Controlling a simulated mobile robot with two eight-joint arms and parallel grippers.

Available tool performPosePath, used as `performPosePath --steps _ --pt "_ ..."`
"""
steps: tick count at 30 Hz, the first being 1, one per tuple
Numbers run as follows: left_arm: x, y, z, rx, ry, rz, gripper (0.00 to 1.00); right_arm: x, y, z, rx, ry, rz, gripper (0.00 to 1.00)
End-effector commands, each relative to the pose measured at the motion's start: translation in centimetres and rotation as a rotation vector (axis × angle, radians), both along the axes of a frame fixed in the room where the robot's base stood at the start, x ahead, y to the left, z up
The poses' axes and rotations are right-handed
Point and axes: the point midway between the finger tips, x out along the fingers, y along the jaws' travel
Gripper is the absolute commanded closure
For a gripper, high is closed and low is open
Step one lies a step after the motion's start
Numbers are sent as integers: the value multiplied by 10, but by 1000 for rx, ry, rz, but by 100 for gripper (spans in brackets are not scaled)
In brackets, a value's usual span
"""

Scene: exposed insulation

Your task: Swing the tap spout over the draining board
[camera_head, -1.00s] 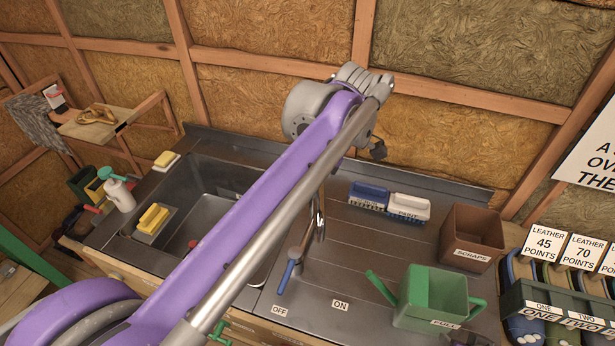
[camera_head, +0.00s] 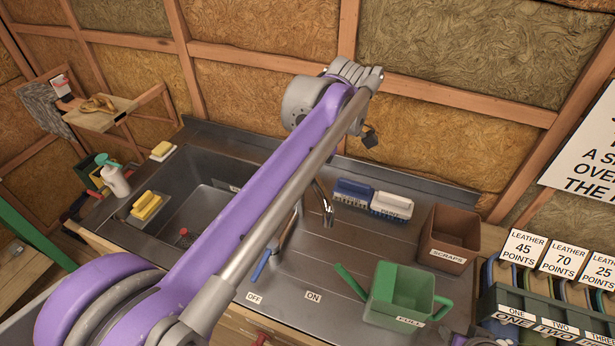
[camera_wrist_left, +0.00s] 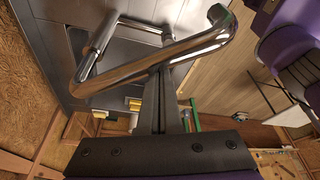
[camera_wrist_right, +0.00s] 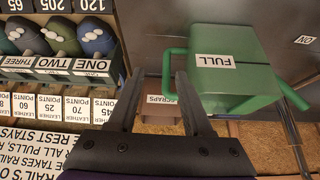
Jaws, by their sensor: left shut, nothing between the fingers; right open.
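The chrome tap spout (camera_head: 325,203) shows past my left arm in the head view, its tip over the draining board (camera_head: 345,258) just right of the sink. The tap's blue-handled lever (camera_head: 262,264) points to the front, near the OFF label. The tap's base is hidden by my arm. In the left wrist view the bent spout (camera_wrist_left: 150,62) crosses in front. My left gripper (camera_wrist_left: 160,75) is shut and empty, its tips at the pipe; whether they touch is unclear. My right gripper (camera_wrist_right: 155,82) is open and empty, near the green watering can (camera_wrist_right: 225,75).
The sink (camera_head: 200,210) lies left of the board. The watering can, labelled FULL, stands at the board's front right. The brown SCRAPS bin (camera_head: 448,240), blue brush (camera_head: 353,192) and white brush (camera_head: 391,206) stand on the board.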

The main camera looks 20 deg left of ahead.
Motion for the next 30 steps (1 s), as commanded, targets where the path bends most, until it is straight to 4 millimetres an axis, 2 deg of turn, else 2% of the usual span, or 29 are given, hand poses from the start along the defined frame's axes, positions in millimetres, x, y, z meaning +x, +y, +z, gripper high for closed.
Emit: performPosePath --steps 10,21,30 --pt "9 -8 1 -1 -1 0 100 3 0 5 0 -6 0 50" --pt "46 -36 1 -1 -1 0 100 9 0 13 0 -17 0 50" --pt "74 -46 0 -1 0 1 100 8 0 13 0 -16 0 50"
